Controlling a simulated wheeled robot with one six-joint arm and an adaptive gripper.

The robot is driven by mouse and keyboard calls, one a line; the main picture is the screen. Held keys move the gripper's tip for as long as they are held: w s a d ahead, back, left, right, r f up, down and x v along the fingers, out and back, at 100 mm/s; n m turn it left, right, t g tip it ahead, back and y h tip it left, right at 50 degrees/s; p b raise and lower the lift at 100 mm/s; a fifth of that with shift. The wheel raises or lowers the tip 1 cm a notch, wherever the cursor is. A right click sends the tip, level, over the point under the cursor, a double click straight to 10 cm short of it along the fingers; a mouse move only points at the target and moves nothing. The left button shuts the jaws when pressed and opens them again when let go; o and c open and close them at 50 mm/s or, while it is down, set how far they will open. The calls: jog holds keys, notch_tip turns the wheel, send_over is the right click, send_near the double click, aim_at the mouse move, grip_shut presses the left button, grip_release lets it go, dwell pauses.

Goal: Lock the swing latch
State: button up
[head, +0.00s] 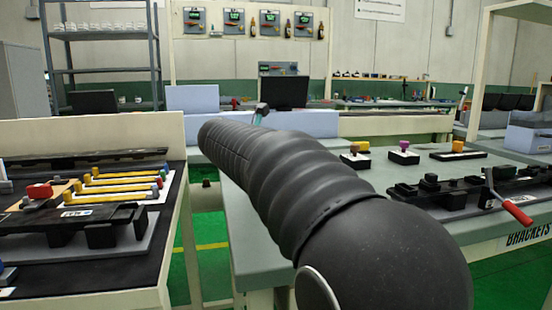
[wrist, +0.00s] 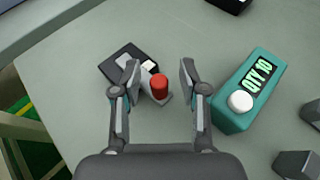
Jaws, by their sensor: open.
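The swing latch shows in the wrist view as a black base (wrist: 117,66) with a grey arm and a red knob (wrist: 159,86) at its end. The arm points toward the lower right of the base. My gripper (wrist: 160,72) is open, with one finger on each side of the red knob in the picture. I see no finger touching the knob; how far above it they are is hard to tell. In the head view my own arm covers the middle of the table, and I cannot make out the latch or the gripper there.
A teal box (wrist: 240,102) marked QTY 10, with a white button, stands right of the gripper. Dark blocks (wrist: 296,164) lie at the lower right. In the head view a black fixture with a red-handled lever (head: 508,203) is on the right; a bench with yellow-handled parts (head: 118,188) is left.

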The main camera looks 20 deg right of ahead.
jog(key=v, duration=1.2)
jog(key=shift+d, duration=0.15)
